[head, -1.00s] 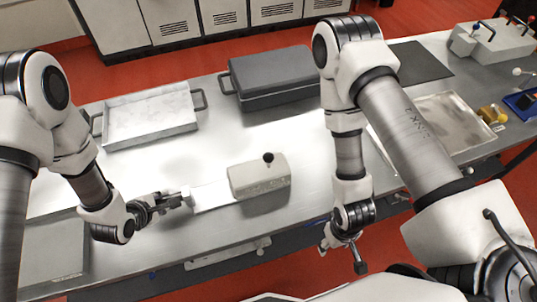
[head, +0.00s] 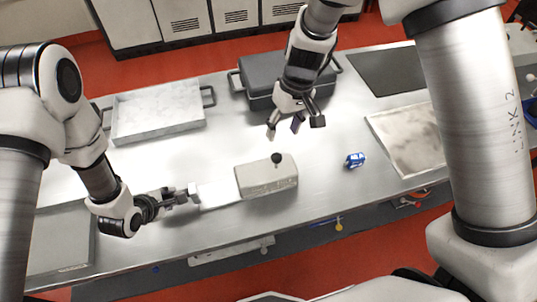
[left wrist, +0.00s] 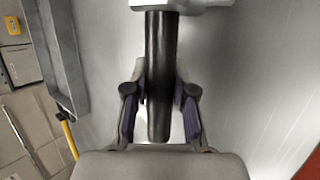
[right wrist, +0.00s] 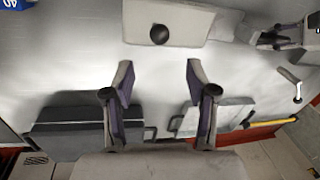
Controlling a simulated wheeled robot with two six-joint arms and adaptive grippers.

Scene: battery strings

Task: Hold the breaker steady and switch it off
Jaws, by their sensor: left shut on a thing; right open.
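The breaker (head: 266,180) is a beige box with a black ball knob (head: 277,158) on top, standing on the metal table. A flat white plate (head: 218,194) reaches from its left side. My left gripper (head: 186,195) is at the plate's far left end. In the left wrist view, the left gripper (left wrist: 160,95) is shut on a black handle (left wrist: 160,60) joined to a white part. My right gripper (head: 297,122) is open and empty, above the table behind the breaker. The right wrist view shows its spread fingers (right wrist: 160,80), with the breaker (right wrist: 190,25) and knob (right wrist: 159,34) beyond them.
A grey case (head: 258,85) stands at the back, close behind my right gripper. A pale tray (head: 158,112) with handles is at the back left. A small blue object (head: 355,160) lies right of the breaker. A framed flat plate (head: 410,138) lies further right.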

